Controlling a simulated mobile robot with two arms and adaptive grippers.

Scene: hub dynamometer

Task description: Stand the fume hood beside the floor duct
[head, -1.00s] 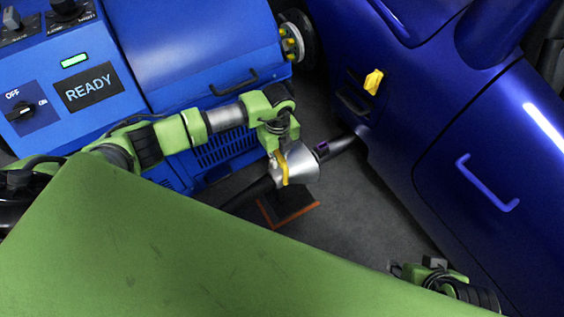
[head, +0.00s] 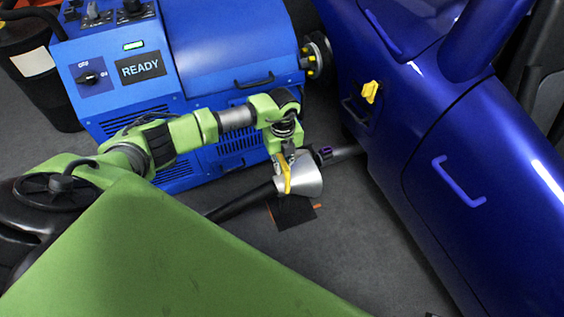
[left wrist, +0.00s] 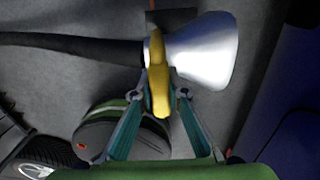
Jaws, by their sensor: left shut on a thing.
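The fume hood is a silver cone (head: 304,176) with a yellow handle (head: 286,174) and a black hose (head: 240,203) running off to the left. My left gripper (head: 286,160) is shut on the yellow handle. In the left wrist view the handle (left wrist: 158,78) is between my fingers, with the cone (left wrist: 205,50) lying on its side, mouth to the right. The hood appears above a dark square with orange edges (head: 294,213) on the floor; I cannot tell whether it touches down. I cannot identify the floor duct for certain. My right gripper is out of view.
The blue machine (head: 215,60) with a READY screen stands behind my left arm. Grey floor (head: 350,240) is clear in front of the car.

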